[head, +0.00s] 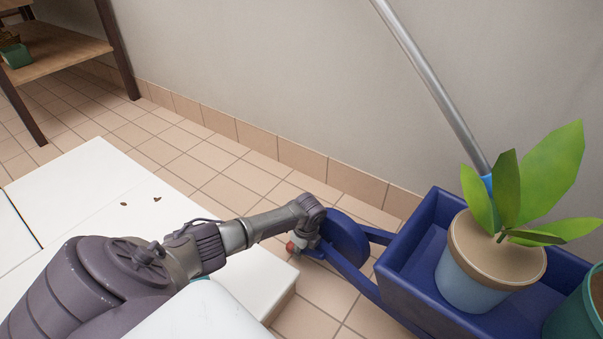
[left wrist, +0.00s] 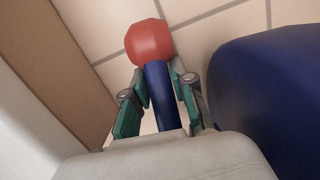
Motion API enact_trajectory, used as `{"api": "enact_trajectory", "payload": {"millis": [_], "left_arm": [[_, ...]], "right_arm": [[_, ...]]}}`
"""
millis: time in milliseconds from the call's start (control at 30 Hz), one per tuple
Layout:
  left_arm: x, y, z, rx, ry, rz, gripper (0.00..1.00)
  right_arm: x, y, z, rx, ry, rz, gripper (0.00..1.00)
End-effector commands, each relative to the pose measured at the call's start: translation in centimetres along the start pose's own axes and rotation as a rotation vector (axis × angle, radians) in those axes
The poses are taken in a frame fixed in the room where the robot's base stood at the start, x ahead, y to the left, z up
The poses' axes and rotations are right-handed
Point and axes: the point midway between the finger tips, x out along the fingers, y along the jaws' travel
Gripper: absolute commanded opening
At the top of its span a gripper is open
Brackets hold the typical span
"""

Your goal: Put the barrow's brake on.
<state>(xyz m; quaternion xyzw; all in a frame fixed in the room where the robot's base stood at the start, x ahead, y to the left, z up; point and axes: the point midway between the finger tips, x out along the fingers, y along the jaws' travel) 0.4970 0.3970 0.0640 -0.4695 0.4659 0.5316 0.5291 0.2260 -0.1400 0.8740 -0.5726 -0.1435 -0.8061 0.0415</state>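The blue barrow (head: 400,285) stands on the tiled floor by the wall, its wheel (head: 344,238) towards the left. The brake lever's red knob (head: 291,247) shows beside the wheel. In the left wrist view the red knob (left wrist: 150,42) tops a blue lever (left wrist: 160,95). My left gripper (head: 302,240) reaches down beside the wheel. In its wrist view, its green-padded fingers (left wrist: 161,92) are close on both sides of the lever, just below the knob, and appear shut on it. The lever's lower end is hidden by the gripper body. My right gripper is out of view.
A potted plant (head: 490,265) and part of a teal pot (head: 575,308) sit in the barrow. A metal pole (head: 435,85) leans up from it. White slabs (head: 95,195) lie at left, close under my arm. A wooden shelf (head: 60,50) stands at the back left.

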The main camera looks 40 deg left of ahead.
Motion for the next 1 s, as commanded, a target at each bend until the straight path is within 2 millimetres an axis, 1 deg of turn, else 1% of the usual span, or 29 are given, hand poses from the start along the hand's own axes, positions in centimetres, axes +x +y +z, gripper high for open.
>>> {"api": "enact_trajectory", "payload": {"millis": [33,133,433,533,667,900,1000], "left_arm": [[0.1,0.1,0.5,-0.003,-0.009,0.002,0.35],[0.1,0.1,0.4,-0.003,-0.008,0.002,0.51],[-0.1,0.0,0.1,-0.001,-0.003,0.001,0.51],[-0.7,0.0,0.1,0.0,-0.002,-0.001,0.51],[-2.6,-0.1,0.2,0.001,-0.003,-0.003,0.51],[-7.8,-0.1,0.3,0.0,-0.004,-0.004,0.51],[-9.6,0.0,0.3,-0.001,-0.005,-0.001,0.51]], "right_arm": [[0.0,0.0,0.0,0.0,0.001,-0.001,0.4],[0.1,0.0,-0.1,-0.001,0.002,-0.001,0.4],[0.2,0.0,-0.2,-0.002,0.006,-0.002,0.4],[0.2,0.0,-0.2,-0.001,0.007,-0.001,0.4],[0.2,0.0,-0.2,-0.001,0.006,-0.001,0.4],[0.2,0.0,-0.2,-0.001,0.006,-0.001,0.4],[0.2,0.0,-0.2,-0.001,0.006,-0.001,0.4]]}}
